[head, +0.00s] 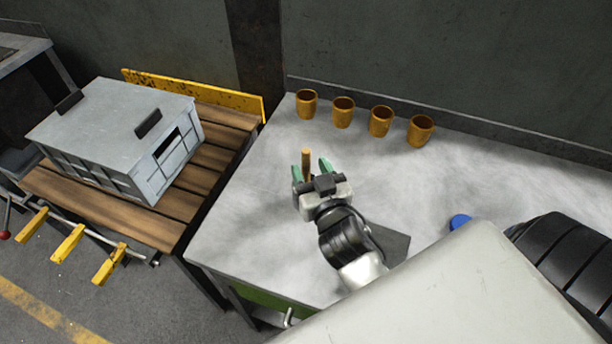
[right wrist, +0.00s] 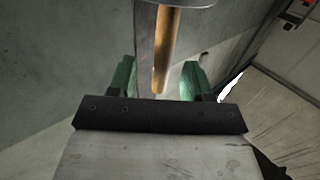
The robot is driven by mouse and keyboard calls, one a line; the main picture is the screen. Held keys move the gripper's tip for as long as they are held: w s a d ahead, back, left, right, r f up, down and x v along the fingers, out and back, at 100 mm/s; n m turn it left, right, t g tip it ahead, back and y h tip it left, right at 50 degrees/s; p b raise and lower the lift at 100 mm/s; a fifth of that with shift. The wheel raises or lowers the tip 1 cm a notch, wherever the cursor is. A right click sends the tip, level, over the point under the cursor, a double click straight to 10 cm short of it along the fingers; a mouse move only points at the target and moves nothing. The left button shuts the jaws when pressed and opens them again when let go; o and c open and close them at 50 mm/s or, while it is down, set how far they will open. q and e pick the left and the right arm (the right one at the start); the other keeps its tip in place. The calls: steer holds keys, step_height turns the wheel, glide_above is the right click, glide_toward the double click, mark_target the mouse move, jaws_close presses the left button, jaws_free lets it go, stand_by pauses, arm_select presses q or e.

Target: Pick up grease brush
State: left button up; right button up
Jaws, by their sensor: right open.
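The grease brush (head: 306,158) shows as a slim wooden handle standing up from the grey table. In the right wrist view its handle (right wrist: 166,45) runs down between my fingers, with part of a grey disc at the top edge. My right gripper (head: 311,170) is open, with its green fingertips on either side of the handle. In the right wrist view the fingers (right wrist: 158,80) show gaps to the handle. The brush's lower end is hidden in the head view by the gripper. My left gripper is not in view.
Several orange cups (head: 343,112) stand in a row along the table's back. A blue round thing (head: 460,221) and a dark flat plate (head: 394,246) lie to the right. A grey metal box (head: 110,130) sits on a slatted wooden bench (head: 205,183) at left.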

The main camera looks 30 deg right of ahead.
steer(key=w, duration=0.4)
steer(key=shift+w+d+f+p, duration=0.15)
steer(key=shift+d+f+p, duration=0.1)
steer(key=shift+f+p, duration=0.1)
steer(key=shift+r, duration=0.1)
steer(key=shift+c, duration=0.3)
jaws_close()
